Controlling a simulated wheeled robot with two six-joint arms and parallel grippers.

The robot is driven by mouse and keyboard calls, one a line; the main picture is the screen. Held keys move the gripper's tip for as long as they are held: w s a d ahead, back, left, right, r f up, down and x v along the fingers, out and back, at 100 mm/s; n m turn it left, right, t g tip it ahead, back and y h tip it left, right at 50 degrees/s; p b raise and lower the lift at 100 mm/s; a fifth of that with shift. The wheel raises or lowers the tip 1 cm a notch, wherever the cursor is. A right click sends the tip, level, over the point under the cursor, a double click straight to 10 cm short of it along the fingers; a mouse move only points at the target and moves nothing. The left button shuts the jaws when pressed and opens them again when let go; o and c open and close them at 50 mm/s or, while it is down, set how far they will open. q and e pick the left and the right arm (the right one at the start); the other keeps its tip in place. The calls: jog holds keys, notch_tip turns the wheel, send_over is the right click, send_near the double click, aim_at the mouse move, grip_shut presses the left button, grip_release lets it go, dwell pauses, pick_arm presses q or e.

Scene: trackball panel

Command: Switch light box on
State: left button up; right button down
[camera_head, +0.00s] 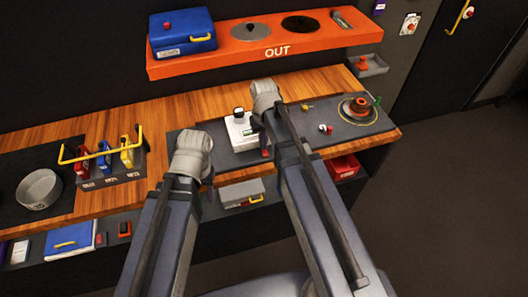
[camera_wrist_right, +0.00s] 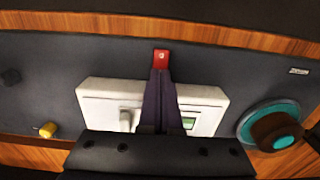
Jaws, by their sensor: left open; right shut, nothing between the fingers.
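The light box (camera_head: 240,136) is white and sits on the dark panel on the wooden bench. It also shows in the right wrist view (camera_wrist_right: 100,95), with a pale rocker (camera_wrist_right: 125,120) on its left part and a green display (camera_wrist_right: 188,122) on its right part. My right gripper (camera_wrist_right: 161,72) is shut and empty across the middle of the box, hiding part of it. A red piece with a white mark (camera_wrist_right: 161,59) shows at its fingertips; contact is unclear. My left gripper (camera_head: 209,182) is open, left of and nearer than the box, its fingers mostly hidden.
A caddy (camera_head: 108,172) and metal bowl (camera_head: 39,189) stand further left. An orange shelf (camera_head: 230,63) holds a blue box (camera_head: 182,32) above.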

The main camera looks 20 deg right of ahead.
jog(key=shift+f, duration=0.3)
jog(key=shift+r, duration=0.15)
notch_tip(320, 180, up, 7)
jog(key=p, duration=0.6)
jog(key=shift+p, duration=0.4)
jog(key=s+a+f+n+h+b, duration=0.1)
jog(key=s+a+f+n+b, duration=0.2)
jog(key=s+a, duration=0.7)
jog(key=s, duration=0.4)
jog(key=shift+s+a+f+b, duration=0.15)
jog(key=shift+a+f+b, duration=0.1)
jog(key=shift+f+b, duration=0.15)
jog(key=shift+r, duration=0.1)
